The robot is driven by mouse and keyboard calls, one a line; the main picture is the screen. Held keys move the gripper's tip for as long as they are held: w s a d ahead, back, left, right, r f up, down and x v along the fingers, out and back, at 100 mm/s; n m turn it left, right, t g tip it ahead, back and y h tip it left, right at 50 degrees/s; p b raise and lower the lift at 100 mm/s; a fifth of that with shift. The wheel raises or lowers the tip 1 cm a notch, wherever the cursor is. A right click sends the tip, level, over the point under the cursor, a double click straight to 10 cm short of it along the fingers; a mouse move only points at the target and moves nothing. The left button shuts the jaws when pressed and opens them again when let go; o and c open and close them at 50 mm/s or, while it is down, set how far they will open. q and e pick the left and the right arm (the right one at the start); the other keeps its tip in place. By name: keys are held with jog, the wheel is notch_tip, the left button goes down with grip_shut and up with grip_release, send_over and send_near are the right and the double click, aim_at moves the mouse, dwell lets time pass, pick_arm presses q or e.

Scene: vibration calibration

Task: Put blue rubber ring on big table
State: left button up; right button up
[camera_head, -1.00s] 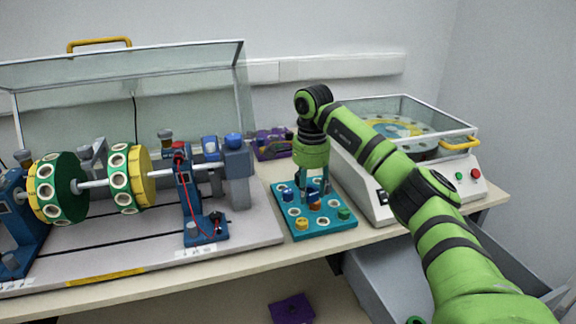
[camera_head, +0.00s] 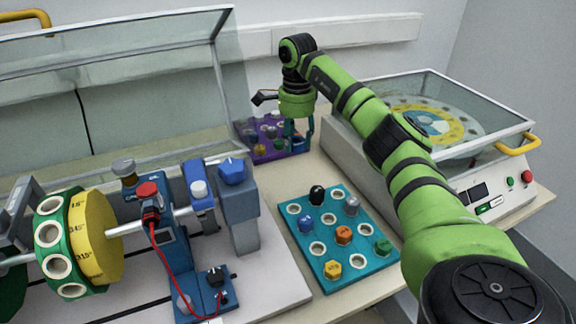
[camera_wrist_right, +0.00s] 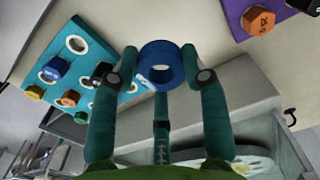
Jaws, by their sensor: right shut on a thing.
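The blue rubber ring (camera_wrist_right: 158,65) is a thick ring with a round hole, held between the fingers of my right gripper (camera_wrist_right: 162,70) in the right wrist view. In the head view my right gripper (camera_head: 298,138) points down at the front right of the purple board, and the ring is not clearly visible there. The big table (camera_head: 304,178) has a cream top, with a bare strip between the purple board and the teal board. I cannot tell the ring's height above the table. My left gripper is not in view.
The teal board (camera_head: 338,240) holds several coloured pieces. The purple board (camera_head: 262,151) stands behind it with more pieces. The rotor machine (camera_head: 200,215) fills the left, and a white machine with a clear lid (camera_head: 470,170) stands at the right.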

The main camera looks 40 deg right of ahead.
send_over(296, 178)
notch_tip(296, 178, down, 6)
jog(key=shift+r, duration=0.25)
jog(key=shift+w+f+p, duration=0.15)
jog(key=shift+f+p, duration=0.15)
jog(key=shift+f, duration=1.9)
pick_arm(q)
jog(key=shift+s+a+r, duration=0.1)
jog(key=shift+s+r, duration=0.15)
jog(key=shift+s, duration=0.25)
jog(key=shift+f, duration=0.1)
pick_arm(e)
jog(key=shift+f, duration=0.1)
jog(key=o, duration=1)
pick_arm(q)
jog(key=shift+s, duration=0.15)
pick_arm(e)
jog(key=shift+r, duration=0.45)
pick_arm(q)
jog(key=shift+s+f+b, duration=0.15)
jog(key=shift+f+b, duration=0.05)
jog(key=shift+b, duration=0.1)
pick_arm(e)
notch_tip(296, 178, up, 12)
jog(key=shift+f, duration=0.25)
